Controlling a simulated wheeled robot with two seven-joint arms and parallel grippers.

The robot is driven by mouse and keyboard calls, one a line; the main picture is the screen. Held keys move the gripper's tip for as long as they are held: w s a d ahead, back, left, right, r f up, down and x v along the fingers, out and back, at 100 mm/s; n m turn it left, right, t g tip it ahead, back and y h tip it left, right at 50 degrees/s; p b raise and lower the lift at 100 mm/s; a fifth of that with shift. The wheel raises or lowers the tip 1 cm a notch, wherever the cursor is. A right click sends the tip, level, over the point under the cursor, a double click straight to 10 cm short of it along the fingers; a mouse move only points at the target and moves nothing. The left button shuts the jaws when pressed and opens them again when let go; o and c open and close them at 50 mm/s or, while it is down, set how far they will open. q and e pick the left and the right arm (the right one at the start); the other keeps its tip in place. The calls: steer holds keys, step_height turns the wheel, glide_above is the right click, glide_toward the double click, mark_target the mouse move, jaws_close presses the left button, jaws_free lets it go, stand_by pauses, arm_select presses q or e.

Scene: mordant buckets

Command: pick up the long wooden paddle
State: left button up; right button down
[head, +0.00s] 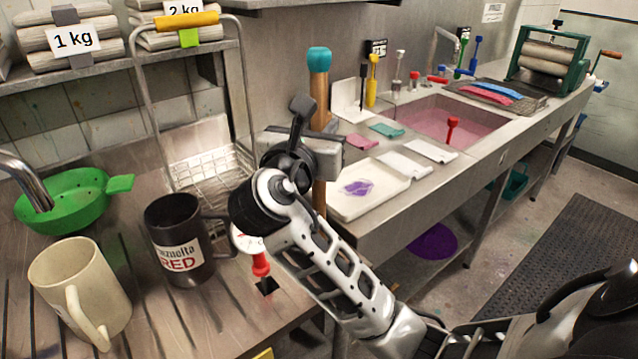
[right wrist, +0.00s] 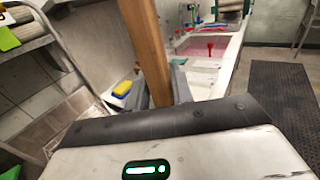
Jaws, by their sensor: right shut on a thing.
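The long wooden paddle (head: 319,95) stands upright, with a teal cap at its top, in the middle of the head view. My right gripper (head: 322,150) is shut around its shaft below the cap. In the right wrist view the wooden shaft (right wrist: 149,50) rises between the two grey fingers (right wrist: 160,88). The lower part of the paddle is mostly hidden behind my arm, so I cannot tell what its bottom end touches. My left gripper is not in view.
A dark mug (head: 180,240), a cream jug (head: 80,290) and a green colander (head: 70,200) stand on the left counter. A wire basket (head: 205,165) is close left of the paddle. A white tray (head: 350,205) and a pink-filled sink (head: 430,120) lie right.

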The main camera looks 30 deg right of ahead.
step_height(320, 180, up, 28)
stand_by(0.7)
stand_by(0.5)
